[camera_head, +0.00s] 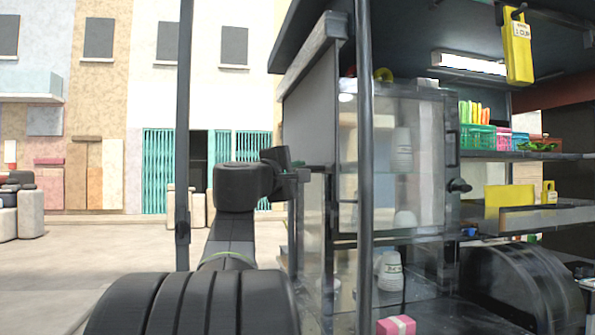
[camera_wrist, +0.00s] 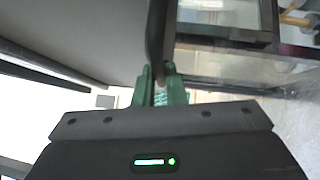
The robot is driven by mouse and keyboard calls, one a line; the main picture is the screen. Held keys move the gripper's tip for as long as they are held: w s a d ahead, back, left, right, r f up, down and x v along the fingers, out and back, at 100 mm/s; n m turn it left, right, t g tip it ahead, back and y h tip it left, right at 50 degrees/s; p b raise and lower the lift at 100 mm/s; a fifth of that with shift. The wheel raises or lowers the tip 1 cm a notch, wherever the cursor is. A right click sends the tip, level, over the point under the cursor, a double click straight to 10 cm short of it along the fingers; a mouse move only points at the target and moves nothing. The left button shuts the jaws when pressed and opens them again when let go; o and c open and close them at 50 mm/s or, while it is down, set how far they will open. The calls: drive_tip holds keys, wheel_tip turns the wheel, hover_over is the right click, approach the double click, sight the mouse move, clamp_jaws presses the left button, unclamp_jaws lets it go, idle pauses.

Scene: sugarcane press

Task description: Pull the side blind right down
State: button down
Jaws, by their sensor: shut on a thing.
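The side blind (camera_head: 312,122) is a dark grey sheet hanging from a roller box (camera_head: 312,48) on the left side of the press stall. It covers the upper part of that side, with open space below its lower edge. My gripper (camera_head: 300,174) is at this lower edge. In the wrist view, the green fingers of my gripper (camera_wrist: 160,88) are shut on a dark bar (camera_wrist: 160,35), which looks like the blind's bottom bar. A grey surface (camera_wrist: 85,30), seemingly the blind, lies to its left. The exact contact is partly hidden in the head view.
A dark post (camera_head: 365,190) stands right of my gripper, in front of a glass case (camera_head: 405,165) with stacked cups. Coloured baskets (camera_head: 478,138) sit on a shelf at right. Another thin post (camera_head: 184,130) stands at left. Open paving (camera_head: 90,260) lies left of the stall.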

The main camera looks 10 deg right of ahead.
wheel_tip(320, 180, down, 3)
drive_tip(key=shift+f+b, duration=0.2)
drive_tip(key=shift+b, duration=0.85)
drive_tip(key=shift+w+f, duration=0.1)
drive_tip(key=c, duration=1.5)
unclamp_jaws()
drive_tip(key=v, duration=1.4)
drive_tip(key=shift+d, duration=0.1)
